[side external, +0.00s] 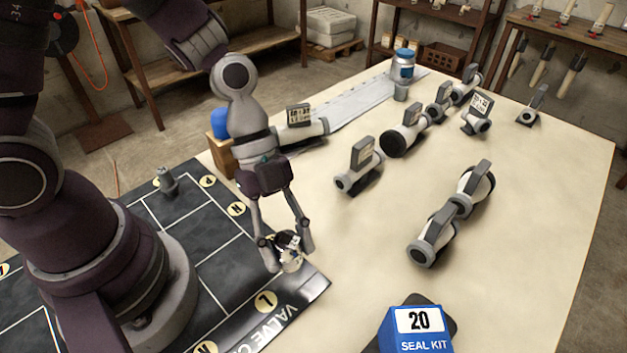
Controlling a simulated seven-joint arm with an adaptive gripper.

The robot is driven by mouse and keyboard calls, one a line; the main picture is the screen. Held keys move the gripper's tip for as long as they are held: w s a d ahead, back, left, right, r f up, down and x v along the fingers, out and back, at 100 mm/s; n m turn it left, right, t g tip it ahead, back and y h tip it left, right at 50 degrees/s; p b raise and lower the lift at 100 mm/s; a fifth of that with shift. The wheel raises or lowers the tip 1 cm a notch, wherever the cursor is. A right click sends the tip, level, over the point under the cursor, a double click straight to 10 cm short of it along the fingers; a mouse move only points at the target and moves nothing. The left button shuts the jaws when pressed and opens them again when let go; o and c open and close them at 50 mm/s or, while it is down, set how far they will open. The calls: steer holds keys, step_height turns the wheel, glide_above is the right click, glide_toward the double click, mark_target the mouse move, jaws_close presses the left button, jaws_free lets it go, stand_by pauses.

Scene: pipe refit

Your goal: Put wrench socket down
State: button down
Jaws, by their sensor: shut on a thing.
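My gripper (287,255) points down and is shut on a small grey-and-dark cylindrical piece, which I take to be the wrench socket (290,259). The piece is between the two fingertips, at the right edge of the black mat (222,268), close to the yellow "L" circle. I cannot tell whether its bottom touches the surface. The fingers hide part of it.
The mat has white lines, lettered circles and a small grey fitting (166,181). Several grey-white pipe pieces (359,166) lie on the cream table (525,210). A blue seal kit box (415,330) stands at the front. A blue-and-white bottle (402,65) stands at the back.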

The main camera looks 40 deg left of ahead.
steer(key=m, duration=0.1)
steer(key=s+r+m+g, duration=0.1)
steer(key=m, duration=0.1)
steer(key=shift+s+r+m+g+y, duration=0.1)
steer(key=shift+s+m+g+y, duration=0.1)
steer(key=shift+m+g+y, duration=0.15)
steer(key=shift+m, duration=0.25)
step_height(320, 180, down, 8)
steer(key=shift+s+r, duration=0.1)
steer(key=shift+s, duration=0.05)
steer(key=c, duration=0.7)
jaws_free()
